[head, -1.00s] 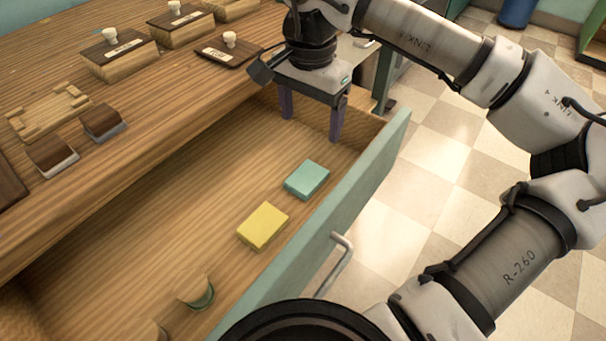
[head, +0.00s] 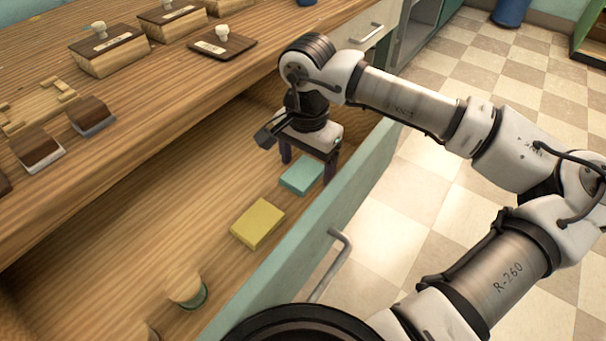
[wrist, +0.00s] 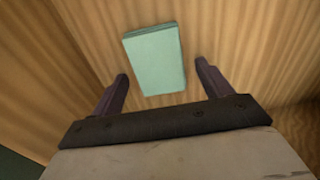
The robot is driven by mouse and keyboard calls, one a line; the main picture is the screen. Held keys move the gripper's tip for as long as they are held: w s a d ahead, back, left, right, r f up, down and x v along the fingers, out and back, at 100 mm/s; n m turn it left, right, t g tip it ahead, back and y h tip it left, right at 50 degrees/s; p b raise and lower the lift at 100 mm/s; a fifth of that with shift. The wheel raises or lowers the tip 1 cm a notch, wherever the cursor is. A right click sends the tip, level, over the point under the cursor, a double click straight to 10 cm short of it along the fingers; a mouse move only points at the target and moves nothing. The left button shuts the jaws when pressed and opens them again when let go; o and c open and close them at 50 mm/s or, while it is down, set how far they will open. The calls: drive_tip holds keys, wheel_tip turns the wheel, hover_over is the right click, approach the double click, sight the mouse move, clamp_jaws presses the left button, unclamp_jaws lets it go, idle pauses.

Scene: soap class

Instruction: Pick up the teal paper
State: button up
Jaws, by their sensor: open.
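The teal paper (head: 301,176) is a small flat stack lying on the floor of the open wooden drawer, near its front wall. My gripper (head: 307,172) is open and points down just above and behind it, partly covering it in the head view. In the wrist view the teal paper (wrist: 155,58) lies ahead of my gripper (wrist: 160,78), roughly in line with the gap between the two purple fingers. The fingers look apart from the paper, one to each side. How high the fingertips are above the drawer floor is hard to tell.
A yellow paper stack (head: 258,223) lies nearby in the drawer, and a round wooden stamp-like piece (head: 188,290) lies further left. The drawer's teal front wall (head: 340,192) with its handle stands close on the right. The countertop (head: 130,110) overhangs behind, holding wooden boxes.

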sight(307, 168)
drive_tip(key=shift+c, duration=0.2)
drive_tip(key=c, duration=1)
drive_tip(key=shift+r, duration=0.15)
drive_tip(key=shift+r+p, duration=1.75)
drive_tip(key=shift+r, duration=8.2)
